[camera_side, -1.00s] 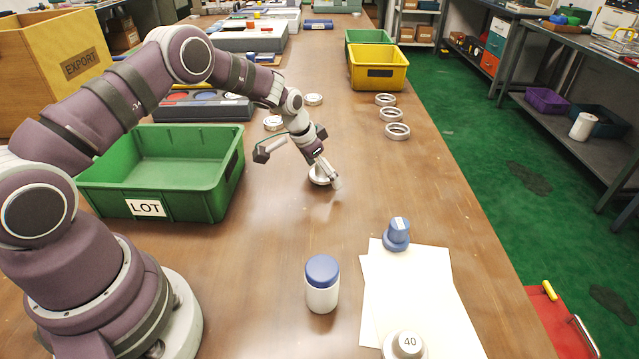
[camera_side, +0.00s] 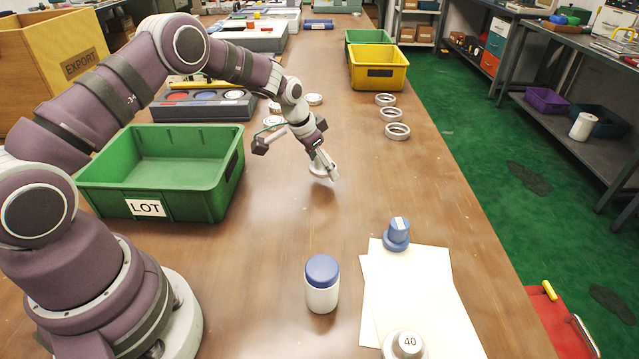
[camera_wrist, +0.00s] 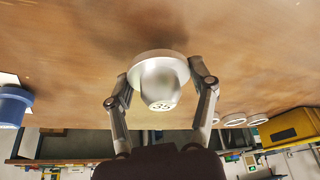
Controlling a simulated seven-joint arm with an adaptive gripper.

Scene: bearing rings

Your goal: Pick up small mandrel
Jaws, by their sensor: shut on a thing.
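The small mandrel, a silver stepped piece marked "35", shows in the wrist view (camera_wrist: 160,82) with its wide flange and narrower body between my fingers. In the side view the mandrel (camera_side: 318,168) is partly hidden behind my gripper (camera_side: 328,172). My gripper also shows in the wrist view (camera_wrist: 161,92), with one finger on each side of the mandrel, shut on it. The mandrel is low over the wooden table; I cannot tell whether it touches the wood. Another mandrel, marked "40" (camera_side: 408,345), stands at the front on the white paper.
A blue mandrel-like piece (camera_side: 397,233) stands on the paper (camera_side: 425,290). A white jar with a blue lid (camera_side: 322,285) is left of it. The green LOT bin (camera_side: 185,206) is left of my gripper. Several rings (camera_side: 397,131) lie toward the right edge.

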